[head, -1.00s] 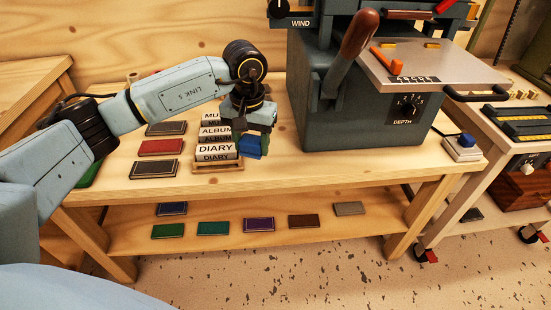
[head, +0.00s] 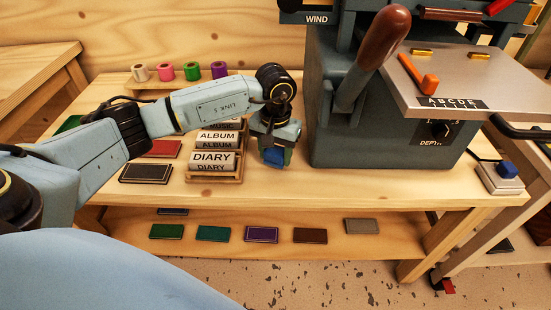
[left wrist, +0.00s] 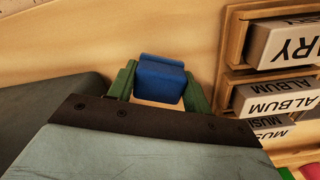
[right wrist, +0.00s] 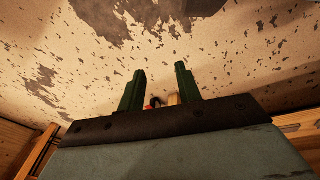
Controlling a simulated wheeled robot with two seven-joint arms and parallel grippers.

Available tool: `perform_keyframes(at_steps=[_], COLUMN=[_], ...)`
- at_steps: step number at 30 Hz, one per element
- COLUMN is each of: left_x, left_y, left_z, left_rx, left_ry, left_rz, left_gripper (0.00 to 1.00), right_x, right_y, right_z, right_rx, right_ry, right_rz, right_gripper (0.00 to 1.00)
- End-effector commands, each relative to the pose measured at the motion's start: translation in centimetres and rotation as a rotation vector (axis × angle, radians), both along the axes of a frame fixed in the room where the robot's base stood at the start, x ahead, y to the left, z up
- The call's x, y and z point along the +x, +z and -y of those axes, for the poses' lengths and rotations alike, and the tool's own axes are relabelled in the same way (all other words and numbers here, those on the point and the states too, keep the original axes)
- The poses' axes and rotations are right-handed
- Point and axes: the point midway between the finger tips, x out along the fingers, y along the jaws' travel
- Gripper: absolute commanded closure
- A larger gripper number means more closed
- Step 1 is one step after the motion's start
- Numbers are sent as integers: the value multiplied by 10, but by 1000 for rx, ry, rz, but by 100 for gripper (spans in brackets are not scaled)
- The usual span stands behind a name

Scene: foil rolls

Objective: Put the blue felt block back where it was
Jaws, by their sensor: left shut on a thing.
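My left gripper (head: 274,158) is shut on a blue felt block, which shows clearly between the green fingers in the left wrist view (left wrist: 161,79). It holds the block over the bench top, between the wooden rack of labelled blocks (head: 216,180) and the grey machine (head: 350,135). In the head view the fingers partly hide the block. I cannot tell whether it touches the bench. My right gripper (right wrist: 160,72) shows only in the right wrist view; its green fingers are apart with nothing gripped, over the speckled floor.
A white pad with a blue piece on top (head: 499,177) sits at the bench's right end. Dark and red plates (head: 146,173) lie left of the rack. Foil rolls (head: 192,71) stand behind. Coloured plates (head: 213,233) line the lower shelf. Bare bench lies in front of the machine.

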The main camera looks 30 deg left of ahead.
Motion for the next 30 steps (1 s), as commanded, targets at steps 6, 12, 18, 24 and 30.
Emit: perform_keyframes(at_steps=[6,12,18,24,30], left_x=[0,0,0,0,0], left_y=[-19,-18,-21,-20,-20], left_z=[0,0,0,0,0], left_rx=[0,0,0,0,0], left_ry=[-1,-1,0,0,0], left_rz=[1,1,1,0,0], left_gripper=[72,72,72,31,29], right_x=[7,7,11,14,13], right_y=[7,8,12,15,14], right_z=[-1,-1,-3,-4,-3], right_rx=[0,0,1,2,2], right_ry=[-2,-2,-4,-3,-4], right_rz=[8,8,11,16,15], right_gripper=[66,66,66,66,66])
